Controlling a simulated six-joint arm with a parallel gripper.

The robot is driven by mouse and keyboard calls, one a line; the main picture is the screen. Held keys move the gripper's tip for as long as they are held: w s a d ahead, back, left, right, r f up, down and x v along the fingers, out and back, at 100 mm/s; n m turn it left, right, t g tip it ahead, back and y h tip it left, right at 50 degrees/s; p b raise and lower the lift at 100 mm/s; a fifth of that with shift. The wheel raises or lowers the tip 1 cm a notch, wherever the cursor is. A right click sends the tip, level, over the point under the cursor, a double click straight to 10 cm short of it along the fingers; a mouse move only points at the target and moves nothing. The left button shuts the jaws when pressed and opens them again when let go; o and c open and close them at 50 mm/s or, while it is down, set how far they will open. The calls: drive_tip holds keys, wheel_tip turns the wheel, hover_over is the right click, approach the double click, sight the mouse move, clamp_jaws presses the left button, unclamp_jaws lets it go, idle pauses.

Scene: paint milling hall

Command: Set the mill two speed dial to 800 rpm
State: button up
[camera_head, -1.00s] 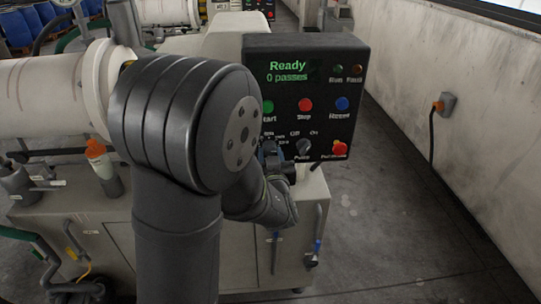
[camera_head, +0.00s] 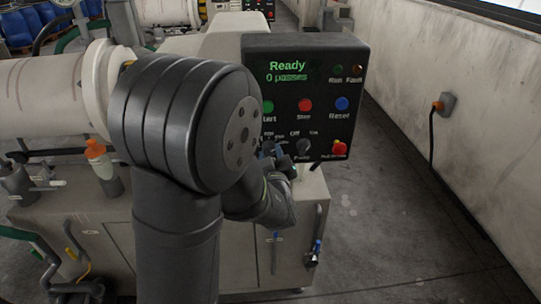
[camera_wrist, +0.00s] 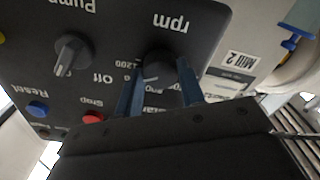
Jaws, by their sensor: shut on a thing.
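The mill two speed dial (camera_wrist: 160,66) is a dark round knob under an "rpm" label, seen upside down in the wrist view. My gripper (camera_wrist: 158,84) has its two blue fingers on either side of the dial and is shut on it. A "1200" mark shows beside the dial; the other scale marks are partly hidden by the fingers, and I cannot tell the set value. In the head view my gripper (camera_head: 273,150) is at the lower left of the black control panel (camera_head: 322,84), and my arm hides most of the dial.
The pump knob (camera_head: 303,147) is close to the right of my gripper. The Start (camera_head: 267,107), Stop (camera_head: 305,104) and Reset (camera_head: 342,103) buttons are above, and a red button (camera_head: 340,147) is at lower right. The panel screen (camera_head: 287,71) reads "Ready, 0 passes".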

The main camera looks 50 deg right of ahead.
drive_tip(key=n, duration=1.2)
drive_tip(key=shift+r, duration=0.1)
idle(0.4)
drive_tip(key=o, duration=1)
drive_tip(key=shift+s, duration=0.1)
drive_tip(key=v, duration=1.7)
drive_tip(key=shift+s+a+r, duration=0.1)
drive_tip(key=shift+s+a, duration=0.05)
